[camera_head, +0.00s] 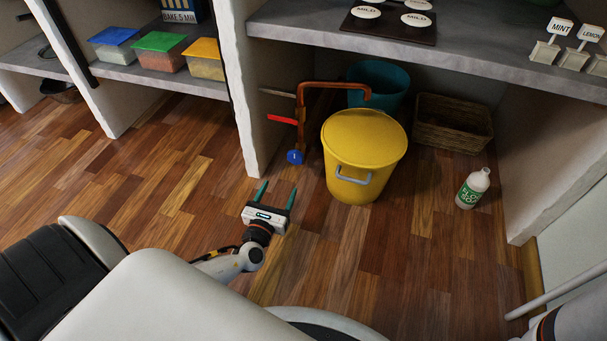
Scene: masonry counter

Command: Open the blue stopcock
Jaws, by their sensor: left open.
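The blue stopcock (295,157) has a small round blue handle with a pale mark. It sits low on the copper pipe (301,115) under the counter, beside the wall end. My left gripper (277,190) is open and empty. Its two green fingers point up the picture towards the stopcock, with a visible gap between them and it. My right gripper is out of the picture; a white arm part shows at the bottom right corner.
A red lever (282,119) and a grey lever (278,92) stick out left above the stopcock. A yellow lidded bucket (362,140) stands close to its right. A teal bucket (381,78), wicker basket (452,122) and white bottle (473,188) are farther right. Floor around the gripper is clear.

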